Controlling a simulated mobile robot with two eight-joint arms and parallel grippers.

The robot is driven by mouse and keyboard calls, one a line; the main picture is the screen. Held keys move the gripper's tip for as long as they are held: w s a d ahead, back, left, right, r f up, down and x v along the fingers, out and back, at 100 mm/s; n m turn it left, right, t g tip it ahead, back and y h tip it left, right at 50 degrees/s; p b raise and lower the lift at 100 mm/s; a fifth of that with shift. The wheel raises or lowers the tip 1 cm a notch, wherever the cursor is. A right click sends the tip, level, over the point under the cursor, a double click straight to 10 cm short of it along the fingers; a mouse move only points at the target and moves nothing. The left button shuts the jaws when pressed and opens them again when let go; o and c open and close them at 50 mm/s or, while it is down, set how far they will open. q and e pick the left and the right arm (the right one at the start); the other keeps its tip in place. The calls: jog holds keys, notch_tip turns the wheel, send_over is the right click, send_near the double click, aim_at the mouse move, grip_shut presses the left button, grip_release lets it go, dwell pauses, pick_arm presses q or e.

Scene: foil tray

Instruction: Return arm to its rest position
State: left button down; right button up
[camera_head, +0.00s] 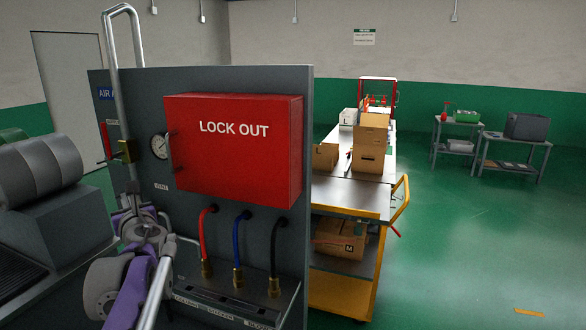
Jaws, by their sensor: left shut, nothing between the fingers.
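My left arm, with purple and grey links, comes up from the lower left. Its gripper (141,224) is shut and empty, in front of the lower left part of a dark grey panel (235,79). A bent metal pipe (110,60) rises just above the gripper. I cannot tell whether the gripper touches the pipe or the panel. The fingers are small and partly hidden among the arm's links. My right gripper is not in view.
The panel carries a red LOCK OUT box (235,155), a gauge (159,146) and red, blue and black hoses. A yellow cart (345,290) with boxes stands behind it to the right. Grey machinery (45,215) is at the left. The green floor (470,240) at right is largely clear.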

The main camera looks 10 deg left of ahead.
pick_arm(q)
jog(key=s+d+f+n+g+h, duration=0.2)
jog(key=s+d+f+n+h, duration=0.2)
jog(key=s+d+f+n, duration=0.4)
jog(key=s+d+f+n+g+h, duration=0.2)
jog(key=s+d+f+n+h, duration=0.3)
jog(key=d+f, duration=1)
jog(key=s+d+f+n+g+h, duration=0.1)
jog(key=s+d+f+n+h, duration=0.4)
jog(key=s+d+f+n, duration=0.5)
notch_tip(320, 180, down, 3)
jog(key=d+n, duration=0.1)
jog(key=n, duration=0.1)
jog(key=shift+s+d+n+g, duration=0.25)
jog(key=shift+s+n+g, duration=0.05)
jog(key=shift+n+g, duration=0.1)
